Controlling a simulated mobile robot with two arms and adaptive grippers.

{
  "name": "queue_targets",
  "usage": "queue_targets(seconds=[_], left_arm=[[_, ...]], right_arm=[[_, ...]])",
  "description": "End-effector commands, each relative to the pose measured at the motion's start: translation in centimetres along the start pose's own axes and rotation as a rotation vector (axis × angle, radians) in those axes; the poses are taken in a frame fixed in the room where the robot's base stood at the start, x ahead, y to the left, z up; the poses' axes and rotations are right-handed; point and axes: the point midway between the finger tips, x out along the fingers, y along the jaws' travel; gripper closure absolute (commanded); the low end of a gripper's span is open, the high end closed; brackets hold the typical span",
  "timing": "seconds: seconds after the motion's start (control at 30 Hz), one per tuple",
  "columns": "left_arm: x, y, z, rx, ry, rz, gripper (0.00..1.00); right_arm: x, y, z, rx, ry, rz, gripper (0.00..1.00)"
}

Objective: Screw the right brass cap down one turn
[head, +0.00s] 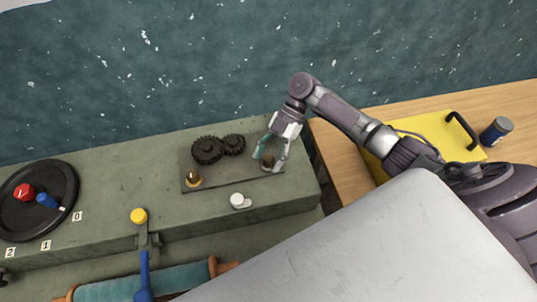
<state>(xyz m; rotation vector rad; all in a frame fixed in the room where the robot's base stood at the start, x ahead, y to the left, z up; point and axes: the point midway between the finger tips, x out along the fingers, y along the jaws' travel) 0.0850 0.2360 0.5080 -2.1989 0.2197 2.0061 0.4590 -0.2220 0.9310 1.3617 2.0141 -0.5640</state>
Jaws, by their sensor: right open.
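A dark plate (228,177) lies on the green-grey bench and carries two brass caps and two black gears. The left brass cap (193,178) stands at the plate's front left and is in clear view. The right brass cap (267,163) is at the plate's right end, small and partly hidden by my gripper. My right gripper (270,162) is open, pointing down with its fingers around or just over the right cap; I cannot tell whether they touch it. My left gripper is not in view.
The black gears (208,150) stand left of my right gripper. A white knob (240,200) sits in front of the plate. A lever with a yellow ball (139,215) and a black dial (65,180) are further left. A yellow case (425,130) lies on the wooden table at right.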

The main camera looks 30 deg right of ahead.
Motion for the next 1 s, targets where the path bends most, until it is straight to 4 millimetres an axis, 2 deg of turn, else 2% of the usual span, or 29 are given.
queue_targets(seconds=[0.17,0.5,1.0], left_arm=[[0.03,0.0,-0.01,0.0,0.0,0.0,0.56],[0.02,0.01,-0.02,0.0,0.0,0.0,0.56],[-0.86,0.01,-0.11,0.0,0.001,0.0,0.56]], right_arm=[[0.02,0.0,0.02,0.0,0.0,0.0,0.42],[-0.03,0.0,0.01,0.0,0.0,0.0,0.99],[-0.13,-0.08,-0.14,0.09,0.001,0.089,1.0]])
